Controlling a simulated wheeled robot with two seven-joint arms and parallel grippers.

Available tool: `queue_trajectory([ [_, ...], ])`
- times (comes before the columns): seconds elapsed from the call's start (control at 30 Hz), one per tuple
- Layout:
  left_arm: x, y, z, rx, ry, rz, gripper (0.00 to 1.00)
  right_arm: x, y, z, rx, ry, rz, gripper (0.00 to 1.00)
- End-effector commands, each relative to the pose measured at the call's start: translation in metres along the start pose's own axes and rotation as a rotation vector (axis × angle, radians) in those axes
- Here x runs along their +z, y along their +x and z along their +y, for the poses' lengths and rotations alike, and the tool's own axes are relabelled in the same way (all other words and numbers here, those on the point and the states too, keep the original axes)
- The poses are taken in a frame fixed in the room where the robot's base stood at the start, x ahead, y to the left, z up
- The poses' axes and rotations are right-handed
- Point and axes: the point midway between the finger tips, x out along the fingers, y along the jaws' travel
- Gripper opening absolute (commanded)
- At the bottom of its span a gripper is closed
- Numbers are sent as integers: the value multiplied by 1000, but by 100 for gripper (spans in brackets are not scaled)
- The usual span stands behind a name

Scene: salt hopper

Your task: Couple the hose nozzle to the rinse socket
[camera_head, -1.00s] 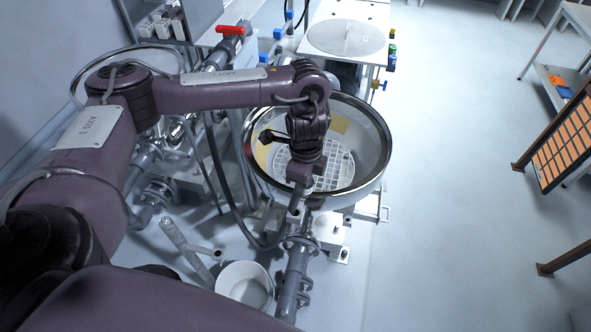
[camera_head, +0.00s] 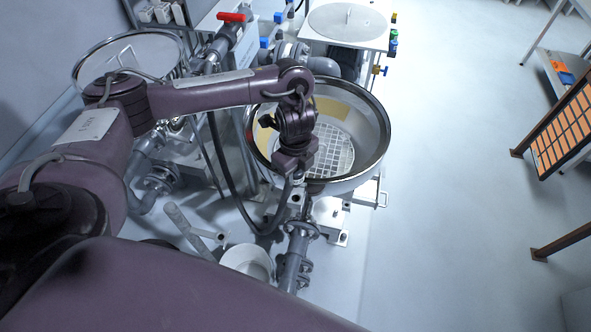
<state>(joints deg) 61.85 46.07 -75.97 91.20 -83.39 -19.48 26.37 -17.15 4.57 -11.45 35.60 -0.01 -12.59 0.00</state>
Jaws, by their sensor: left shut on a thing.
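My left gripper (camera_head: 297,184) is shut on the hose nozzle (camera_head: 296,198) in front of the hopper's near rim. The nozzle is small here and mostly hidden by the fingers. A dark hose (camera_head: 238,195) hangs in a loop to the left and rises to the gripper. A grey flanged pipe (camera_head: 294,262) stands just below the gripper. Its upper fitting (camera_head: 302,229), which may be the rinse socket, lies close under the nozzle. I cannot tell whether they touch. My right gripper is not in view.
The round steel hopper (camera_head: 378,158) with a white grid inside stands right behind the gripper. A white bucket (camera_head: 247,260) is left of the pipe. A red-handled valve (camera_head: 231,17) is at the upper left. The floor at right is clear up to an orange-panelled rack (camera_head: 563,135).

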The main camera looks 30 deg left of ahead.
Motion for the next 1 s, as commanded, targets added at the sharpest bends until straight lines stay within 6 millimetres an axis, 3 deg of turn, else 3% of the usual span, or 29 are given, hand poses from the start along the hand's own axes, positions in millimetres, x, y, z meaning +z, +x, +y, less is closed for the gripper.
queue_trajectory([
  [0.5,0,50,0,1,0,1,0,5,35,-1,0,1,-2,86],
  [1.0,0,54,0,1,0,0,0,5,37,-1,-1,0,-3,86],
])
